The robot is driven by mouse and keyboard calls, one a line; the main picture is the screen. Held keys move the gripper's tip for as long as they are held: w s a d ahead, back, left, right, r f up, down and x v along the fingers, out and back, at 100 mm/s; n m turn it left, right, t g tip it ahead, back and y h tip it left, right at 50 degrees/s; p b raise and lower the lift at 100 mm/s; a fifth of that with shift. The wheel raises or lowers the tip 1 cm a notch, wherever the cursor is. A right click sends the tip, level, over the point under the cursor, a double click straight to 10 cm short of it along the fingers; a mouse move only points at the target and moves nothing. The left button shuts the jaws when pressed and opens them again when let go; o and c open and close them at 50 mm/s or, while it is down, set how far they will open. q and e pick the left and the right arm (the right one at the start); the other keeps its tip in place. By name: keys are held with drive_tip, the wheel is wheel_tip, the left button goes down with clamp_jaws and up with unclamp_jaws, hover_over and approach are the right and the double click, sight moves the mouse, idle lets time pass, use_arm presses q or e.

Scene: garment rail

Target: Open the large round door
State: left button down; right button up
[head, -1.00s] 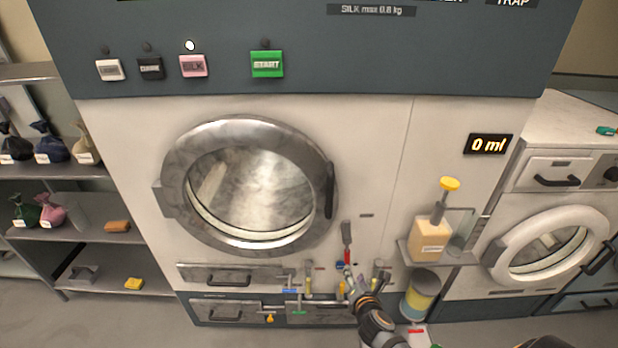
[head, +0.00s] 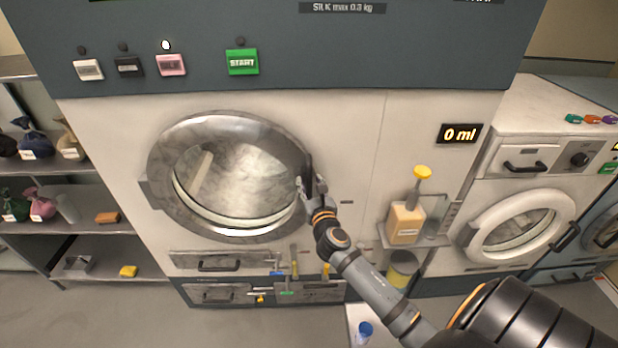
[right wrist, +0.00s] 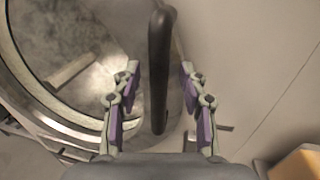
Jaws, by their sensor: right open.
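The large round door (head: 163,196) has a grey metal ring around a glass window and sits closed in the front of the big machine. Its dark upright handle (head: 309,178) is at the right side of the ring. My right gripper (head: 309,186) is at the handle in the head view. In the right wrist view, the black handle (right wrist: 159,60) stands between the two spread fingers of the right gripper (right wrist: 160,108), with a gap visible on each side. The right gripper is open. The left gripper is not in view.
A soap dispenser (head: 405,222) on a small shelf is right of the door. Drawers (head: 215,262) and small levers are below it. A shelf rack (head: 85,226) stands left, and a smaller white washer (head: 520,225) stands right.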

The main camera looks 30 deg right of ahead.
drive_tip(key=shift+x, duration=0.85)
drive_tip(key=shift+a, duration=0.1)
clamp_jaws()
